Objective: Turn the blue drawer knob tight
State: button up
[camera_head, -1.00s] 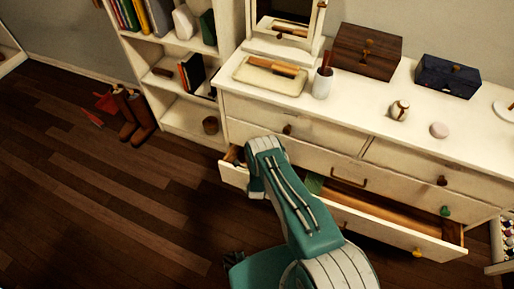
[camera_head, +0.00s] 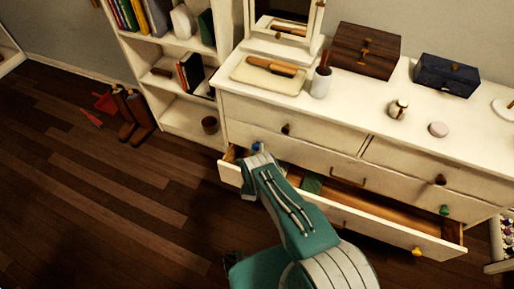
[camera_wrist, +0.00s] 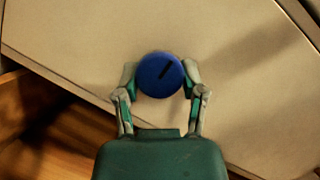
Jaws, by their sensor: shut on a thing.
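The blue drawer knob (camera_wrist: 158,77) is a round disc with a dark slot mark slanting up to the right, set on a cream drawer front (camera_wrist: 225,50). In the wrist view my gripper (camera_wrist: 160,82) has one finger on each side of the knob and is shut on it. In the head view a small part of the blue knob (camera_head: 257,147) shows just above the end of my arm, on the left of the dresser's middle row. The fingers are hidden there behind my arm.
An open lower drawer (camera_head: 400,238) juts out below the knob, with a green item (camera_head: 311,183) inside. A green knob (camera_head: 444,210) and a yellow knob (camera_head: 417,252) are to the right. The dresser top (camera_head: 300,108) holds boxes and a tray.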

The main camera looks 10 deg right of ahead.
jog(key=shift+a+f, duration=0.1)
jog(key=shift+a, duration=0.05)
jog(key=o, duration=1.1)
jog(key=shift+a, duration=0.1)
jog(key=shift+o, duration=0.2)
jog(key=v, duration=1.2)
jog(key=shift+s+f, duration=0.1)
